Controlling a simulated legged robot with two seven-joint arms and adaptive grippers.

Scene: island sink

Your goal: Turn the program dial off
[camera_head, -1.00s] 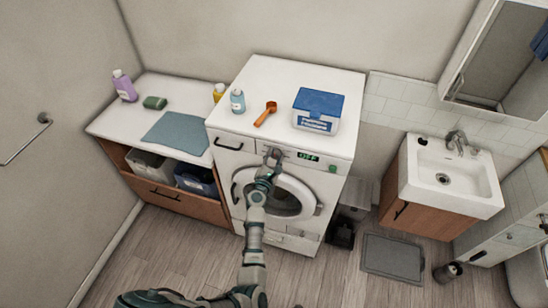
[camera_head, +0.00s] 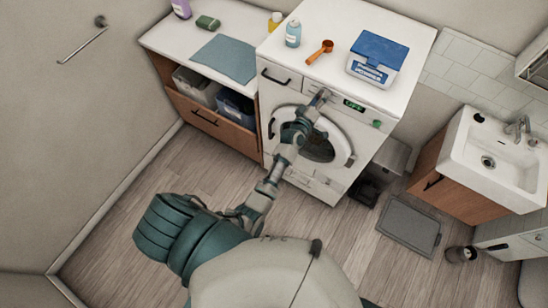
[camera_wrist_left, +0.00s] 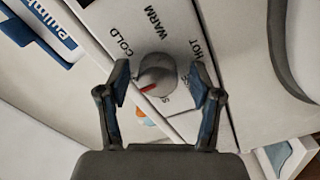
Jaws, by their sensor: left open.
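The white washing machine (camera_head: 278,97) stands against the wall with its round door shut. In the left wrist view, a round grey dial (camera_wrist_left: 157,74) with a red pointer mark sits on the panel among labels COLD, WARM and HOT. The red mark points towards the lower left of that view, away from these three words. My left gripper (camera_head: 319,97) is at the front panel, left of the green-lit display (camera_head: 354,105). In the left wrist view its open fingers (camera_wrist_left: 161,76) stand on either side of the dial. Contact with it cannot be told. My right gripper is out of view.
The floor in front has free room.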

